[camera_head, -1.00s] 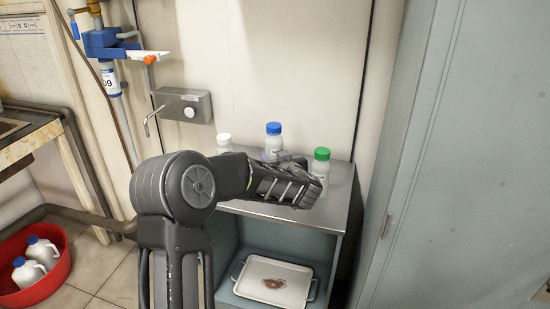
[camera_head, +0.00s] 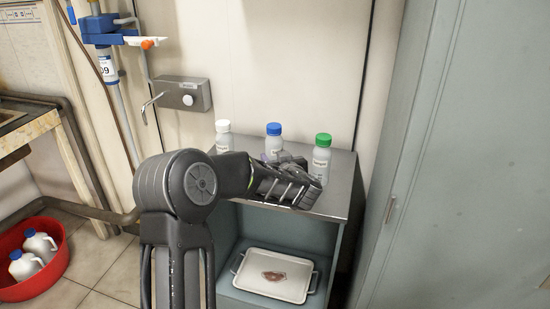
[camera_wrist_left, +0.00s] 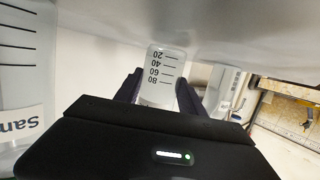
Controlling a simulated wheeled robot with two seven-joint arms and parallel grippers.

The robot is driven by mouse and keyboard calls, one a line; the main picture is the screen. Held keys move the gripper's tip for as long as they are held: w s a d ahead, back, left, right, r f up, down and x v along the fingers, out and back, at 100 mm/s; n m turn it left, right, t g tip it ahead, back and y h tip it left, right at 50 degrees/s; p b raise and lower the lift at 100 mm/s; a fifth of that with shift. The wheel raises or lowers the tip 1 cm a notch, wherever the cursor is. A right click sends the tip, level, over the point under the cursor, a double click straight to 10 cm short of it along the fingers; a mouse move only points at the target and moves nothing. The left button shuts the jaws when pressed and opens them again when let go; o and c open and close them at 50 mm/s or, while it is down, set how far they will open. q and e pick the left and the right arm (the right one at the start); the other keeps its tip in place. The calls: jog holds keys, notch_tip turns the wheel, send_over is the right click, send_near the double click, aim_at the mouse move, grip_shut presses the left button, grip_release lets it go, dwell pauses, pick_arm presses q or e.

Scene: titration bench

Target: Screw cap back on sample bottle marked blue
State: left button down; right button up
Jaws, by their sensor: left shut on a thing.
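The sample bottle with the blue cap (camera_head: 273,129) stands upright on the metal cabinet top, in the middle of three bottles. The blue cap sits on the bottle's top; I cannot tell how tight it is. My left gripper (camera_head: 286,158) is at this bottle's body, below the cap, and my forearm and hand hide its lower part. In the left wrist view, the dark fingers are shut on a translucent bottle body (camera_wrist_left: 161,75) with graduation marks. Its cap does not show there. My right gripper is not in view.
A white-capped bottle (camera_head: 223,138) stands to the left and a green-capped bottle (camera_head: 322,158) to the right, both close. A tray (camera_head: 250,289) lies on the shelf below. A dispenser (camera_head: 182,93) is on the wall. A grey locker (camera_head: 470,150) stands at right.

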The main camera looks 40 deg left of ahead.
pick_arm(q)
jog(key=shift+f, duration=0.25)
dwell(0.4)
jog(key=c, duration=0.6)
grip_release()
jog(key=shift+s, duration=0.1)
jog(key=shift+p+v, duration=0.3)
jog(key=shift+v, duration=3.55)
